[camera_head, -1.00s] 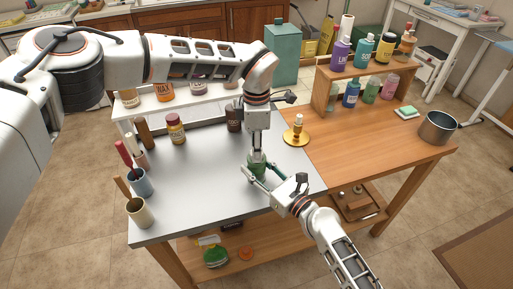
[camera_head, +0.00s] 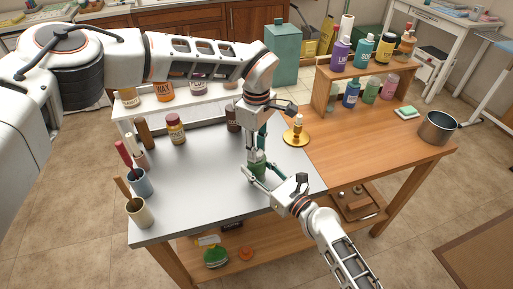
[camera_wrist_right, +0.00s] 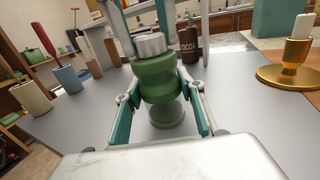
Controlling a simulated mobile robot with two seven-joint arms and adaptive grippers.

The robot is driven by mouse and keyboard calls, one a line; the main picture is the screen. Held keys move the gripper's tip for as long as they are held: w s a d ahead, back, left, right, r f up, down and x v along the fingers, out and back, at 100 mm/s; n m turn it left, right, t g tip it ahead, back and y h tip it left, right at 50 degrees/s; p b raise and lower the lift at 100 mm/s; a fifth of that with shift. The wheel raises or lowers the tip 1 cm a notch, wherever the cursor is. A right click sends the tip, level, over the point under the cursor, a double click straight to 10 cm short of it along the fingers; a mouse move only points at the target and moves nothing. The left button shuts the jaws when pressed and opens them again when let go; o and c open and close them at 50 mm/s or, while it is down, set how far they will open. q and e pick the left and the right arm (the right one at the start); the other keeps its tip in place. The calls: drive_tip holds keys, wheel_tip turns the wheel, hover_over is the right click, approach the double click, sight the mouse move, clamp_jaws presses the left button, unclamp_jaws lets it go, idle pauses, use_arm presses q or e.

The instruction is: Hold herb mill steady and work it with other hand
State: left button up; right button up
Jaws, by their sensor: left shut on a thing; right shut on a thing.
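The green herb mill (camera_head: 258,166) stands upright on the grey metal part of the table; its ribbed silver top shows in the right wrist view (camera_wrist_right: 150,45). My right gripper (camera_head: 256,174) comes in from the front right and is shut around the mill's green body; its teal-lined fingers lie on both sides in the right wrist view (camera_wrist_right: 163,100). My left gripper (camera_head: 256,148) points down from above and is shut on the top of the mill. In the head view the grippers hide much of the mill.
A gold candle holder (camera_head: 297,137) stands to the right of the mill. A brown cocoa jar (camera_wrist_right: 191,45) is behind it. Cups with tools (camera_head: 139,211) line the left edge. A bottle rack (camera_head: 345,75) stands at the back right. The grey surface left of the mill is clear.

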idle(0.4)
use_arm(q)
drive_tip(key=o, duration=1.1)
wheel_tip(320, 180, up, 12)
drive_tip(key=shift+r, duration=0.1)
